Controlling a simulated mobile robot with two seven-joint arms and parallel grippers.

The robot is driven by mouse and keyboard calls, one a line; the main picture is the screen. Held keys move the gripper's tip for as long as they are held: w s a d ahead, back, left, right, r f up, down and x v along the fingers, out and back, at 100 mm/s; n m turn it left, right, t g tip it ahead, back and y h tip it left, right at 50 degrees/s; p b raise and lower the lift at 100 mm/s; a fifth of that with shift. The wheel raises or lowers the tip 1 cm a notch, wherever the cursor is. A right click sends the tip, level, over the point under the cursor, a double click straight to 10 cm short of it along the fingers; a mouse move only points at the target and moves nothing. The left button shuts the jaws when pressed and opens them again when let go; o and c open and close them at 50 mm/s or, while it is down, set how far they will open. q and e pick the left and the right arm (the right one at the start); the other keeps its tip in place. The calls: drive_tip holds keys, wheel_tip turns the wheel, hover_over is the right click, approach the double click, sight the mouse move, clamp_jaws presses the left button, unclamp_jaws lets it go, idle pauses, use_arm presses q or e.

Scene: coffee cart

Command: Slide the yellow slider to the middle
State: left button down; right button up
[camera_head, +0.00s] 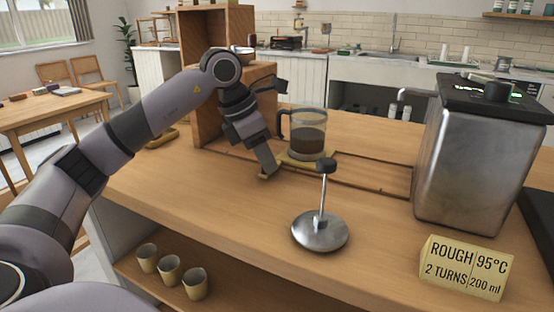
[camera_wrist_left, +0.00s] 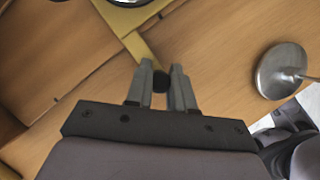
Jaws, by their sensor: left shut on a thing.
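The yellow slider (camera_head: 293,160) sits in a dark groove on the wooden counter, under a glass French press jug (camera_head: 308,130) of dark liquid. Its yellow plate and arm also show in the left wrist view (camera_wrist_left: 137,45). My left gripper (camera_head: 270,170) is low at the counter, at the slider's left end. In the left wrist view its fingers (camera_wrist_left: 161,78) are closed about a dark round knob at the end of the yellow arm. The jug is mostly cut off at the top of that view. My right gripper is not in view.
The metal press plunger (camera_head: 320,230) stands in front of the slider. A steel machine (camera_head: 470,150) is at the right, with a yellow sign (camera_head: 465,268) before it. A wooden shelf unit (camera_head: 212,110) stands behind my left arm. The groove's (camera_head: 365,182) right part is clear.

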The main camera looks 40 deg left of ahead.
use_arm(q)
drive_tip(key=shift+a, duration=0.1)
drive_tip(key=c, duration=1)
unclamp_jaws()
drive_tip(key=shift+p+v, duration=0.75)
drive_tip(key=shift+v, duration=2.9)
